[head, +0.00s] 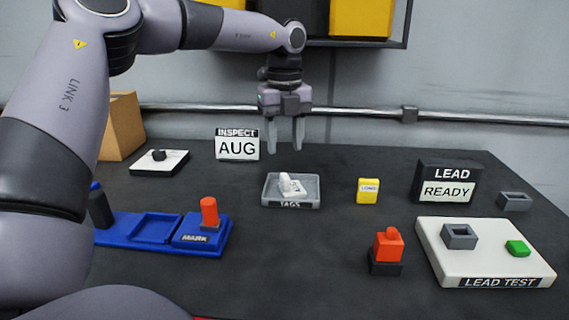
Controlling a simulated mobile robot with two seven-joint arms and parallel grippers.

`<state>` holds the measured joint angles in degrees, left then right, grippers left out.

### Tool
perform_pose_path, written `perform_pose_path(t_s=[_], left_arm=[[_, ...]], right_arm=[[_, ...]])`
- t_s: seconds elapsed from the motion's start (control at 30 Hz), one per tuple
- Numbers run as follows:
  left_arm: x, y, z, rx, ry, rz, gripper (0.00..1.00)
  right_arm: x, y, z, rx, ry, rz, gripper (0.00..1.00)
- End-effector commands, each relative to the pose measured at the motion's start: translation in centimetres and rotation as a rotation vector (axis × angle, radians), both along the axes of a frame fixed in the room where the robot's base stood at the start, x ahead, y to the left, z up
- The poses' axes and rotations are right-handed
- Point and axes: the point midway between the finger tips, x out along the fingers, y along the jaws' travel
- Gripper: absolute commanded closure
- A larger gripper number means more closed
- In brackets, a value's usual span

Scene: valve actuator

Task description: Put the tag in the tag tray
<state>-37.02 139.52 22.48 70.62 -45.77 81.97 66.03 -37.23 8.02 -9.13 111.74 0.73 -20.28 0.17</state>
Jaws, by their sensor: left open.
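The tag tray (308,203), a shallow grey tray labelled TAGS, sits in the middle of the table. A white tag (291,186) lies in it, partly tilted; I cannot tell whether it is one piece or more. My left gripper (286,148) is open and points down above the tray, apart from the tag, with nothing between its fingers. My right gripper is not in view.
A blue MARK fixture (155,228) with a red-handled stamp (209,212) is at left. A yellow block (368,190), an orange-red block (389,246), the LEAD sign (447,183) and a white LEAD TEST board (435,265) are at right. An INSPECT AUG sign (238,146) stands behind.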

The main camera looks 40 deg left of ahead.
Motion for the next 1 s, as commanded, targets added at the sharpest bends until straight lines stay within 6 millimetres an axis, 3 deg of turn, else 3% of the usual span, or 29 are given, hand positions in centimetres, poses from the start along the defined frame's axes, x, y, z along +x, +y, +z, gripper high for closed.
perform_pose_path(t_s=[0.1, 0.3, 1.0], left_arm=[[0.0, 0.0, 2.1, 0.002, -0.002, 0.001, 0.54], [0.0, 0.0, 3.5, 0.000, 0.000, 0.000, 0.54], [0.0, 0.0, 3.6, 0.000, 0.001, -0.001, 0.54]], right_arm=[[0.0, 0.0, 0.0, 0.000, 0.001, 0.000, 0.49], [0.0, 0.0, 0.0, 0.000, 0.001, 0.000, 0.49], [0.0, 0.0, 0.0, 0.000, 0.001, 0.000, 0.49]])
